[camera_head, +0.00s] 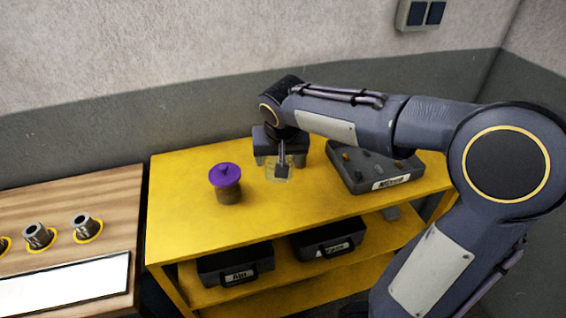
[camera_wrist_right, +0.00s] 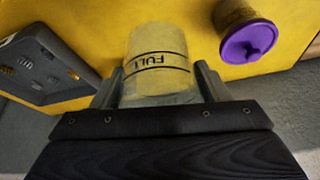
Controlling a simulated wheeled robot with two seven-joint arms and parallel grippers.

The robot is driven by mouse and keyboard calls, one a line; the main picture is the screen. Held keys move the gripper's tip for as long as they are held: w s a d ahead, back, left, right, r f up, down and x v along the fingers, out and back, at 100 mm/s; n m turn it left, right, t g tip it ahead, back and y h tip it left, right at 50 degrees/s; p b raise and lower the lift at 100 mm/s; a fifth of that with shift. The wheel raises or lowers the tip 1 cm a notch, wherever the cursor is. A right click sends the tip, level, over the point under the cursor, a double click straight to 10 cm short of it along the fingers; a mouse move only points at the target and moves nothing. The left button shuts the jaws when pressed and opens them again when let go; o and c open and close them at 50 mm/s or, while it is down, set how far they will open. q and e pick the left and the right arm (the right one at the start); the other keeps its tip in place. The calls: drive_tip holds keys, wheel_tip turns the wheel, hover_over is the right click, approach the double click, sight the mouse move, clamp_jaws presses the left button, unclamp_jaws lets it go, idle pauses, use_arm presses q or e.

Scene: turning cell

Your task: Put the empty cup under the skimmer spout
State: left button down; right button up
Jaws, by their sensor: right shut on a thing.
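The clear cup (camera_head: 278,170) is at the top of the yellow cart, between the fingers of my right gripper (camera_head: 280,160). In the right wrist view the cup (camera_wrist_right: 158,65) shows a "FULL" line marking and looks empty, with the yellow surface showing through it. My right gripper (camera_wrist_right: 160,90) is shut on the cup, one finger on each side. Whether the cup touches the cart top is hard to tell. I cannot make out a skimmer spout in either view. My left gripper is not in view.
A brown jar with a purple lid (camera_head: 226,184) stands left of the cup. A grey tray of small parts (camera_head: 358,176) lies to the right. Dark bins (camera_head: 235,262) sit on the shelf below. A wooden bench (camera_head: 60,220) with metal parts stands at left.

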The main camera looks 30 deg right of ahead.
drive_tip(key=w+d+f, duration=0.1)
drive_tip(key=w+f, duration=0.1)
drive_tip(key=w+d+f, duration=0.1)
drive_tip(key=w+f, duration=0.1)
drive_tip(key=w+d+f, duration=0.1)
drive_tip(key=w+f, duration=0.1)
drive_tip(key=shift+w+d+f, duration=0.15)
drive_tip(key=shift+d, duration=0.25)
drive_tip(key=shift+w+d+f, duration=0.2)
drive_tip(key=shift+w+f, duration=0.15)
drive_tip(key=shift+f, duration=1.7)
drive_tip(key=shift+f, duration=0.15)
drive_tip(key=o, duration=1)
drive_tip(key=shift+c, duration=0.2)
